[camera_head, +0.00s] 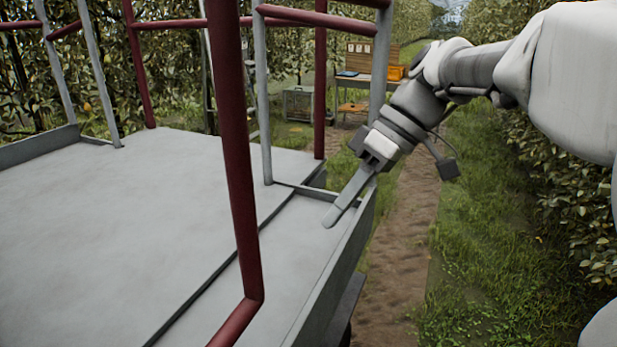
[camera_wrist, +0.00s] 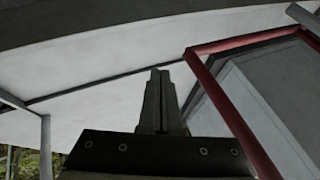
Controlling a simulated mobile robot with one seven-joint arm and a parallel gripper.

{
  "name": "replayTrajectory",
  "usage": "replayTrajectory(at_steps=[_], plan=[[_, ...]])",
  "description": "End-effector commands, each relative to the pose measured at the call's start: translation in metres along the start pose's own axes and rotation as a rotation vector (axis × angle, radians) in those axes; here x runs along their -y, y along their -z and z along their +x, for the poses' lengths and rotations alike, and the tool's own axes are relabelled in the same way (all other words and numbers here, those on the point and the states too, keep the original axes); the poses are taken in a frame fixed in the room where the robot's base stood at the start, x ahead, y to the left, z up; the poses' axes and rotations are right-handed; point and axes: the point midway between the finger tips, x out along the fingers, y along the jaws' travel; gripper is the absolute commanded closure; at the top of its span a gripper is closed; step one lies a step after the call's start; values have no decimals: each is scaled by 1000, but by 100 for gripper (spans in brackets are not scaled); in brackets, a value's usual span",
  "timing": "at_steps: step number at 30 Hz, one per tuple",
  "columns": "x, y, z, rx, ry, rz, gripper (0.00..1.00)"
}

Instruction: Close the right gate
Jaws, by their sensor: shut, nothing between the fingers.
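A red tubular bar (camera_head: 235,150) stands in the foreground on the right side of the grey platform (camera_head: 130,220), bending near its bottom. It looks like part of the right gate, but which bars form that gate I cannot tell for sure. My gripper (camera_head: 333,217) is shut and empty, pointing down-left over the platform's right edge strip, to the right of the red bar and apart from it. In the wrist view the fingers (camera_wrist: 157,75) lie together; a red frame (camera_wrist: 222,95) passes to their right. Contact with it is not visible.
Grey posts (camera_head: 262,110) and a red top rail (camera_head: 318,18) stand at the platform's far right corner, close to my arm. A dirt path (camera_head: 400,240) and grass run along the right, beside a leafy hedge.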

Motion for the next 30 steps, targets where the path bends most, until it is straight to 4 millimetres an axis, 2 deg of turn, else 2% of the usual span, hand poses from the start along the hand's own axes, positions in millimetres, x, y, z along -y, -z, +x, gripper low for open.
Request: replayTrajectory(at_steps=[4,8,20,24,30], plan=[[0,6,2,-8,29,-36,100],[1,6,19,-7,32,-38,100],[3,6,102,-5,31,-35,100],[25,6,108,-7,27,-37,100],[36,5,116,-8,26,-35,100]])
